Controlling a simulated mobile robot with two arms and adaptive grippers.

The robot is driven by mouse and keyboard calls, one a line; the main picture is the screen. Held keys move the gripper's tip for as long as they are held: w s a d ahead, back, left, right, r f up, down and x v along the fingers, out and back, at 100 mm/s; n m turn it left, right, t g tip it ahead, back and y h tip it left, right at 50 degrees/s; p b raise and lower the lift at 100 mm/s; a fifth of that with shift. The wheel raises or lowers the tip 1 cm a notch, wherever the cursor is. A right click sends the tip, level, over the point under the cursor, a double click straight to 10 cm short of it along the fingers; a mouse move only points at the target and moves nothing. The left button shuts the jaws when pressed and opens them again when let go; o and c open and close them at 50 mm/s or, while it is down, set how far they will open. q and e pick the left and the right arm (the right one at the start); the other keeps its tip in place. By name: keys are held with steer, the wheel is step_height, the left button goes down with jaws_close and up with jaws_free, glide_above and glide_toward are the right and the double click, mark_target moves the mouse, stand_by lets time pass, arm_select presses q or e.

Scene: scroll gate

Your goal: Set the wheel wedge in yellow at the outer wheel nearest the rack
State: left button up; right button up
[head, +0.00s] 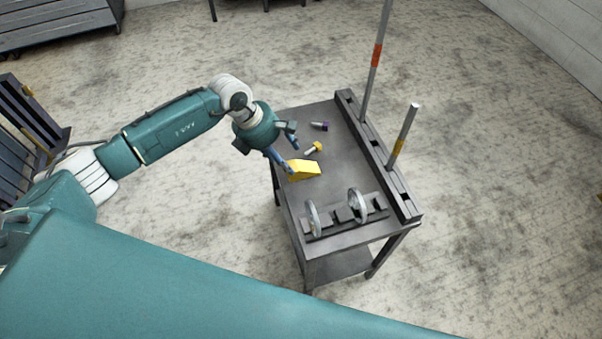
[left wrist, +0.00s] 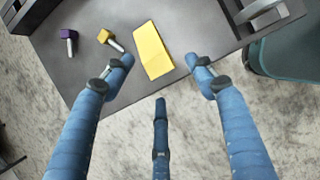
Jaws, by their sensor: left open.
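The yellow wedge (head: 304,170) lies on the grey table near its left edge. It also shows in the left wrist view (left wrist: 152,50), beyond and between my fingertips. My left gripper (head: 289,151) is open and empty just beside the wedge, its fingers spread on either side of it in the left wrist view (left wrist: 160,68). Two grey wheels, a left one (head: 312,217) and a right one (head: 357,205), stand upright on a dark base at the table's near end. My right gripper is not in view.
A purple-headed peg (head: 320,126) and a yellow-headed peg (head: 314,148) lie on the table (head: 340,172) behind the wedge. A dark slotted rail (head: 383,165) runs along the right edge, with a red-banded pole (head: 376,55) and a yellow-banded pole (head: 403,136). The table's middle is clear.

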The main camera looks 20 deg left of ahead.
mark_target(292, 166)
arm_select(q)
steer(key=b+x, duration=0.2)
steer(key=x, duration=0.1)
steer(key=b+x, duration=0.1)
steer(key=x, duration=0.1)
steer(key=shift+w+a+f, duration=0.15)
steer(key=shift+a+f, duration=0.1)
steer(key=shift+a, duration=0.05)
steer(key=shift+w+d+f+b, duration=0.1)
steer(key=shift+w+f+b, duration=0.05)
steer(key=shift+f+b, duration=0.2)
steer(key=shift+r, duration=0.15)
steer(key=shift+c, duration=0.8)
jaws_close()
